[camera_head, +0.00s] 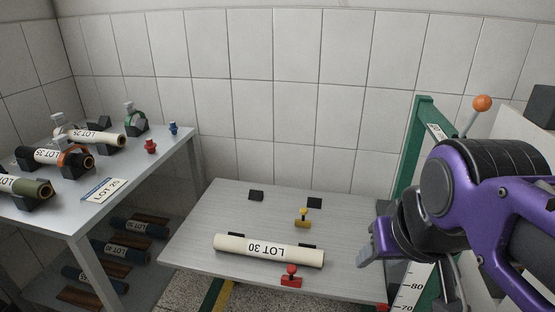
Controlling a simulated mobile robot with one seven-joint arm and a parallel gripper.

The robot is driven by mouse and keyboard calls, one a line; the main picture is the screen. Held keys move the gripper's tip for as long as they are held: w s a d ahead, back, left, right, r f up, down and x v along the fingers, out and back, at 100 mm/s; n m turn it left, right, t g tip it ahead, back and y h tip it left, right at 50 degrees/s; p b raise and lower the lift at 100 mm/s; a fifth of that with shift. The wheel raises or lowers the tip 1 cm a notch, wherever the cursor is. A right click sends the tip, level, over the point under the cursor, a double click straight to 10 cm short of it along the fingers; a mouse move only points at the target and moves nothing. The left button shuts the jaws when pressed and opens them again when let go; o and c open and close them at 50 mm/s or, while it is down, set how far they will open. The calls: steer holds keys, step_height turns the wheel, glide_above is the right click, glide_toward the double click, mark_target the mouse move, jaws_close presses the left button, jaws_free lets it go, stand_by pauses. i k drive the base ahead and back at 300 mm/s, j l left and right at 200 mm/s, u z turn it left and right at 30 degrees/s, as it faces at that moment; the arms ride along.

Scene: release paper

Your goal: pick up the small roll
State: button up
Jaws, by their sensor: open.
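A cream roll (268,251) labelled LOT 30, its label upside down, lies across the low grey table (205,215). I cannot tell for sure which is the small roll. My gripper (402,268) is open and empty at the right, beside the table's right side and apart from the LOT 30 roll. Part of its far finger is hard to make out.
Black blocks (256,195) stand at the table's back. A green post (415,140) with an orange-knobbed lever stands at right. Dark rolls (128,251) lie under the bench.

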mark_target(258, 249)
steer(key=u, duration=2.55)
steer(key=z, duration=1.9)
steer(key=i+j+z, duration=0.3)
steer(key=j+z, duration=0.25)
steer(key=i+j+z, duration=0.3)
steer(key=j, duration=0.2)
steer(key=k, duration=0.1)
